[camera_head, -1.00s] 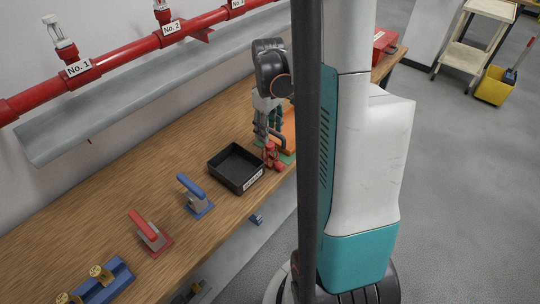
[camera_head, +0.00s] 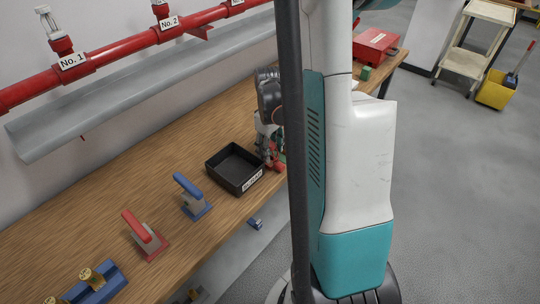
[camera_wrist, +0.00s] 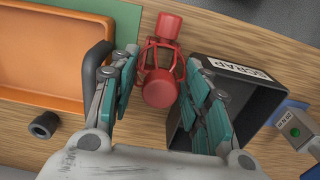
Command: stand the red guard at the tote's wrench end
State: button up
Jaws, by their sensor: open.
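The red guard (camera_wrist: 161,62), a small cage of red bars between two rounded ends, is between my open fingers in the wrist view. My gripper (camera_wrist: 162,82) has teal pads on either side of it, with gaps visible.
A black bin labelled SCRAP (camera_wrist: 268,88) is close to my right finger; it also shows in the head view (camera_head: 235,168). A dark ring (camera_wrist: 43,125) lies below the tote. Blue (camera_head: 190,195) and red (camera_head: 145,235) handled stands are farther left on the bench.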

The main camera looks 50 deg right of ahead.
grip_shut()
jog(key=shift+r, duration=0.1)
